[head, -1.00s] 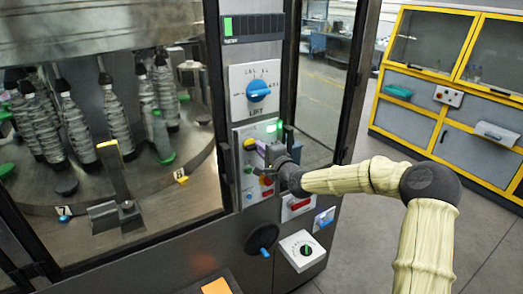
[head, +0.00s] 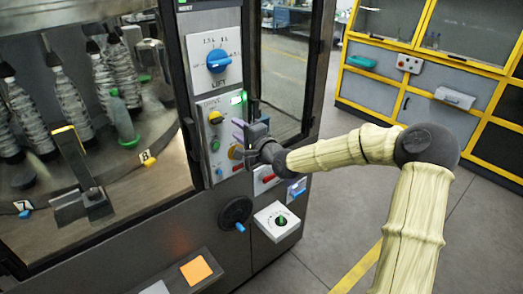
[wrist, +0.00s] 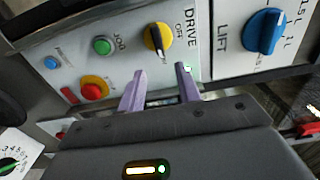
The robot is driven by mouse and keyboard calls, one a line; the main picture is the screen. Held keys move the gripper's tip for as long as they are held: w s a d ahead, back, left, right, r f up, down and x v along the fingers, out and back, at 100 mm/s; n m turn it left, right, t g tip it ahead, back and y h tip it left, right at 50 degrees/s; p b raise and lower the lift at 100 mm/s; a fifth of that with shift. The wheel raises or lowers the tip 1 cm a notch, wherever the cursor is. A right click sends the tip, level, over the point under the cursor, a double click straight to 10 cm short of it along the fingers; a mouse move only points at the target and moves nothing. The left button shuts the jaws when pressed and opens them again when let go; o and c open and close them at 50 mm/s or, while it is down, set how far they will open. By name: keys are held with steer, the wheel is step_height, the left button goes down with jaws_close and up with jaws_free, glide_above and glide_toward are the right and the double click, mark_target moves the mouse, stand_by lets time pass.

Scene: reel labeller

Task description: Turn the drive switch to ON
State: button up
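The drive switch (wrist: 157,38) is a round yellow and black knob with a pale pointer, beside the printed words DRIVE and OFF in the wrist view. In the head view the drive switch (head: 215,117) sits on the white control panel below the lift dial. I cannot read an ON mark. My gripper (wrist: 160,70) is open, with two purple fingers apart and nothing between them. The fingertips are just short of the knob in the wrist view, not visibly touching it. In the head view my gripper (head: 238,130) is close to the panel, right of the knob.
The blue lift dial (wrist: 266,32) is beside the switch. A green jog button (wrist: 102,45), a blue button (wrist: 51,62) and a red stop button on yellow (wrist: 93,88) share its panel. A black handwheel (head: 235,212) projects below. Open floor lies to the right.

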steer(key=b+v, duration=0.2)
steer(key=v, duration=0.9)
steer(key=s+f+n+g+h, duration=0.2)
steer(key=s+f+n+g, duration=0.1)
steer(key=f, duration=0.4)
steer(key=s+f+n+g+h, duration=0.3)
steer(key=f, duration=0.5)
steer(key=s+d+n+g+h, duration=0.2)
steer(key=s+d+g, duration=0.1)
steer(key=s, duration=0.6)
steer(key=s+d+n+g+h, duration=0.3)
steer(key=s+d, duration=0.3)
steer(key=s, duration=0.3)
steer(key=shift+f, duration=0.25)
steer(key=shift+d, duration=0.15)
